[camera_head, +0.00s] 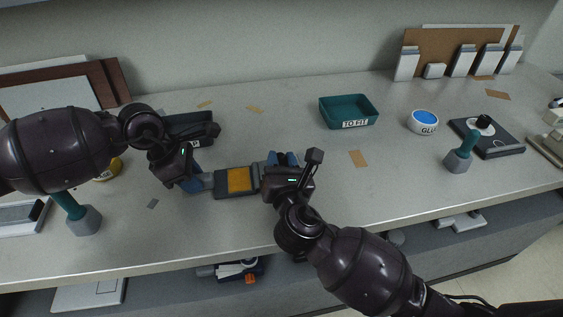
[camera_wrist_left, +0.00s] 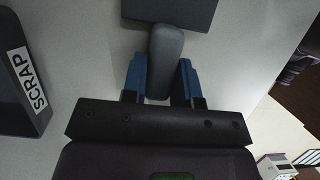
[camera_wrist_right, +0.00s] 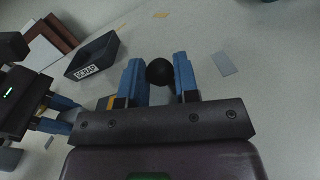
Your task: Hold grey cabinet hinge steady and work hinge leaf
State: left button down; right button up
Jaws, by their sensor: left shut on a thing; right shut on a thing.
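The grey cabinet hinge (camera_head: 222,186), with an orange-yellow panel on its dark plate, lies level between my two grippers over the middle of the bench. My left gripper (camera_head: 202,182) is shut on its left end; the left wrist view shows a grey rounded grip (camera_wrist_left: 165,60) between the blue fingers, joined to a dark plate. My right gripper (camera_head: 272,168) is shut at its right end; the right wrist view shows a dark rounded end (camera_wrist_right: 159,72) between the fingers. My right gripper hides most of the hinge leaf. I cannot tell whether the hinge touches the bench.
A dark SCRAP tray (camera_wrist_left: 22,85) sits behind my left gripper. A teal TO FIT tray (camera_head: 347,112), a white GLUE pot (camera_head: 423,122) and a teal-handled tool (camera_head: 460,158) stand to the right. Another teal-handled tool (camera_head: 84,220) is at left. The bench front is clear.

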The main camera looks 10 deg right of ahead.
jog(key=shift+a+r, duration=0.7)
jog(key=shift+a, duration=0.25)
jog(key=shift+a+r, duration=0.2)
jog(key=shift+a, duration=0.3)
jog(key=shift+a+r, duration=0.2)
jog(key=shift+a, duration=0.3)
jog(key=shift+a+r, duration=0.1)
jog(key=shift+a, duration=0.9)
